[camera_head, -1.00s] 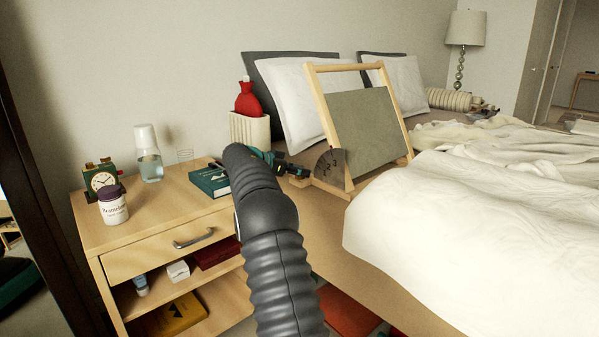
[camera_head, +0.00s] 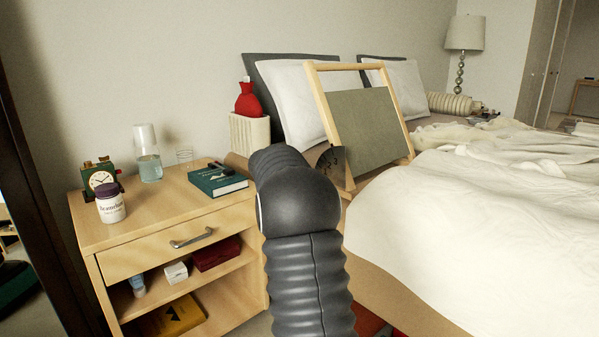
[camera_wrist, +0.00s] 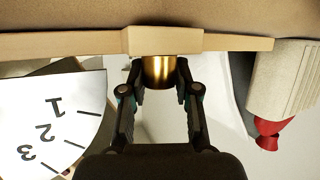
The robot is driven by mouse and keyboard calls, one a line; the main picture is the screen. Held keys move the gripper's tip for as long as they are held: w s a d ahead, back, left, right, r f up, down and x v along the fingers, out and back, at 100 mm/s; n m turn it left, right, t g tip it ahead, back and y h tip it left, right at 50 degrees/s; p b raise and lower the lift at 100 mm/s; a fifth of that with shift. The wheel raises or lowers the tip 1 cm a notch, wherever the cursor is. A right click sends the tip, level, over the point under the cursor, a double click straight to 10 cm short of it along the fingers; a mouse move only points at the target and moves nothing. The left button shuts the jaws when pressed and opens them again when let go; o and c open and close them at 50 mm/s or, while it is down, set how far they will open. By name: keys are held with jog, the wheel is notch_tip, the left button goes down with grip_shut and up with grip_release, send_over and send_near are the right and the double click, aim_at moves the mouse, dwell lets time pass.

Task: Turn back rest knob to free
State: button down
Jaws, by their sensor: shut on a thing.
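The back rest (camera_head: 362,125), a wooden frame with a grey-green panel, stands tilted on the bed. In the wrist view the dial (camera_wrist: 50,125) is white with black 1, 2, 3 and tick marks. The brass knob (camera_wrist: 158,72) sticks out from a wooden rail (camera_wrist: 60,43). My gripper (camera_wrist: 158,84) is shut on the knob, one finger on each side. I see no pointer or "free" mark.
The nightstand (camera_head: 160,225) is to the left, with a green book (camera_head: 217,180), glass carafe (camera_head: 149,165), clock (camera_head: 101,178) and jar (camera_head: 111,206). The bed (camera_head: 470,200) fills the right.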

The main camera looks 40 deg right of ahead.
jog(key=n+t+y, duration=0.1)
jog(key=n+t, duration=0.1)
jog(key=n+t+y, duration=0.2)
jog(key=shift+s+d+n, duration=0.15)
jog(key=shift+n, duration=0.15)
jog(key=shift+r+n+t+y+p, duration=0.15)
jog(key=shift+n+t+y+p, duration=0.25)
jog(key=shift+y+p, duration=0.2)
jog(key=n+y+p, duration=0.1)
jog(key=p, duration=0.2)
jog(key=n+t+y+p, duration=0.1)
jog(key=p, duration=0.2)
jog(key=shift+r+n+y, duration=0.25)
jog(key=shift+n+y, duration=0.05)
jog(key=shift+n, duration=0.1)
jog(key=n+t+y+p, duration=0.1)
jog(key=p, duration=0.3)
jog(key=shift+f, duration=0.1)
jog(key=shift+f+n+y+p, duration=0.3)
jog(key=shift+n+y+p, duration=0.1)
jog(key=shift+p, duration=0.5)
jog(key=c, duration=0.8)
grip_release()
jog(key=v, duration=1.1)
jog(key=shift+s+r, duration=0.1)
jog(key=shift+s, duration=0.3)
